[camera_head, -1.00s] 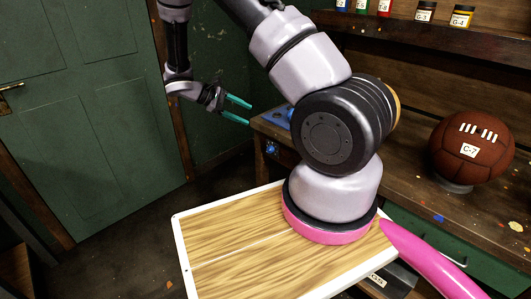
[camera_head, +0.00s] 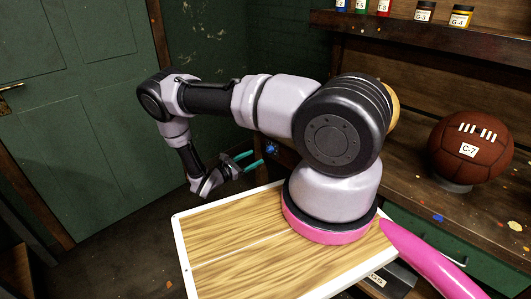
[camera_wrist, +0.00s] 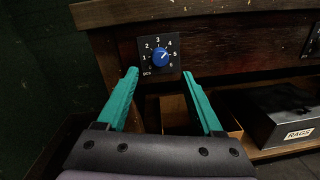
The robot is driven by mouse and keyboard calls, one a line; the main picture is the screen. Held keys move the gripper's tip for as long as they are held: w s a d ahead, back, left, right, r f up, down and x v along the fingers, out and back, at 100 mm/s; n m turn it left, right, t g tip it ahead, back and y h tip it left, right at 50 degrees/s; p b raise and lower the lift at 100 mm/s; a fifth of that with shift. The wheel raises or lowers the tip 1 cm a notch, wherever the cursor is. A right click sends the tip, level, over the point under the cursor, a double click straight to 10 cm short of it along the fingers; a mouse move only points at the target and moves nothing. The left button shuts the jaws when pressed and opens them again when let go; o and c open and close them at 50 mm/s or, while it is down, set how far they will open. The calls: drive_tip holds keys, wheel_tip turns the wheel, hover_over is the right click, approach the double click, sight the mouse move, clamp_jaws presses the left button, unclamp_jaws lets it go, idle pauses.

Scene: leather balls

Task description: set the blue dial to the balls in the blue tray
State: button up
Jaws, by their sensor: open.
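The blue dial (camera_wrist: 160,57) sits on a dark square plate with white numbers on the front edge of the wooden workbench. Its pale mark points to the upper right, around 4 or 5; I cannot tell exactly. The dial also shows in the head view (camera_head: 271,148), just beyond my fingers. My gripper (camera_head: 254,159) is open and empty, its teal fingers pointing at the bench front. In the wrist view, my gripper (camera_wrist: 159,73) has one finger on each side below the dial, apparently short of it. The blue tray and its balls are not visible now.
A brown ball labelled C-7 (camera_head: 472,147) rests on the bench at the right. Small jars (camera_head: 424,12) stand on the shelf above. Under the bench are a grey box labelled RAGS (camera_wrist: 291,119) and an open brown box (camera_wrist: 190,116). A green door (camera_head: 80,100) is at left.

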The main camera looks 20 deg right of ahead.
sight(268, 150)
drive_tip(key=x, duration=0.7)
drive_tip(key=shift+w+d, duration=0.1)
drive_tip(key=shift+d, duration=0.1)
clamp_jaws()
